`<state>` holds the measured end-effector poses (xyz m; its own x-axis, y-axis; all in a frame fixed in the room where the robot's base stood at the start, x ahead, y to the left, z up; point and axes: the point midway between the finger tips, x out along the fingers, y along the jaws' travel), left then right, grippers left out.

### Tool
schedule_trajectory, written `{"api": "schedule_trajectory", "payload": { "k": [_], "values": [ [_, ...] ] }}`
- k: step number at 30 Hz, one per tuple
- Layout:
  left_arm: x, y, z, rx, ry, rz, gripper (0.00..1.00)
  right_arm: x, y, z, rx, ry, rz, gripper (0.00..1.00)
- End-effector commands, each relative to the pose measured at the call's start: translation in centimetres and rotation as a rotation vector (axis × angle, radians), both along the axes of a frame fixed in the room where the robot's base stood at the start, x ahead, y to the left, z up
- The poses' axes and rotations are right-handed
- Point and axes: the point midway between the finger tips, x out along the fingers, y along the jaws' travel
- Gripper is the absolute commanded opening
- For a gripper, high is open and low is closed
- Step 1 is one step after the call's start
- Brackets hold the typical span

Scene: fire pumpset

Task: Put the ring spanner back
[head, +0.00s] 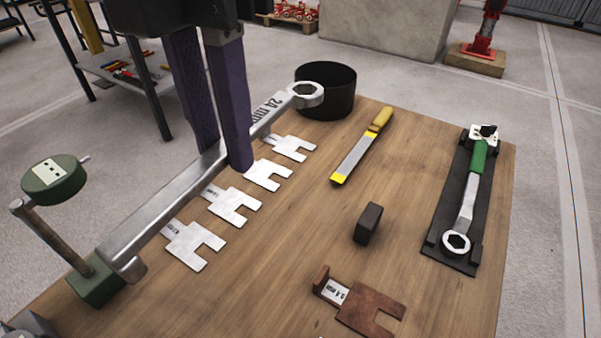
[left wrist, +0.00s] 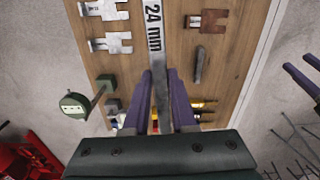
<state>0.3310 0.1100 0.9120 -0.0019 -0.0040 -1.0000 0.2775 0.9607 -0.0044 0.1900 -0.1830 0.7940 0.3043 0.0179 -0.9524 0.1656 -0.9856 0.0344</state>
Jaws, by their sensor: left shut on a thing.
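My left gripper (head: 222,160) is shut on a long grey metal spanner (head: 165,207) marked 24 mm, gripping it near its middle. The spanner slants over the left part of the table, with a ring end at the upper right and its other end at the lower left. It also shows between the fingers in the left wrist view (left wrist: 154,35). A smaller green-handled spanner (head: 467,200) with a ring end lies on a black tray (head: 487,200) at the right. My right gripper (left wrist: 302,76) shows at the right edge of the left wrist view, fingers apart and empty.
Several slotted metal plates (head: 232,205) lie under the held spanner. A dial gauge (head: 53,180) stands at the left, a black pot (head: 330,95) at the back. A yellow-handled file (head: 360,147), a dark block (head: 368,223) and a rusty plate (head: 370,307) lie on the wooden table (head: 290,240).

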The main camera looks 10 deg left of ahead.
Motion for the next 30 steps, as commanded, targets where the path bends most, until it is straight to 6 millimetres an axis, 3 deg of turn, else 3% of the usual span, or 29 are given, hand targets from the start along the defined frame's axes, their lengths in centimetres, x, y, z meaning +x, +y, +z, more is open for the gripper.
{"api": "schedule_trajectory", "payload": {
  "k": [1, 7, 18, 30],
  "values": [
    [0.1, -0.1, -1.0, 0.0, -0.002, -0.031, 0.0, 0.0, 0.0, -1.1, -0.001, 0.0, 0.001, 0.45],
    [0.1, -0.1, -3.7, 0.003, 0.002, -0.08, 0.0, 0.0, -0.1, -2.2, -0.004, -0.001, 0.002, 0.45],
    [0.1, -0.1, -14.2, 0.003, 0.002, -0.077, 0.0, 0.0, -0.1, -5.6, -0.002, -0.001, 0.001, 0.45],
    [0.1, -0.1, -18.6, 0.002, 0.0, -0.077, 0.0, 0.0, 0.0, -7.0, 0.002, -0.002, -0.001, 0.45]
  ]
}}
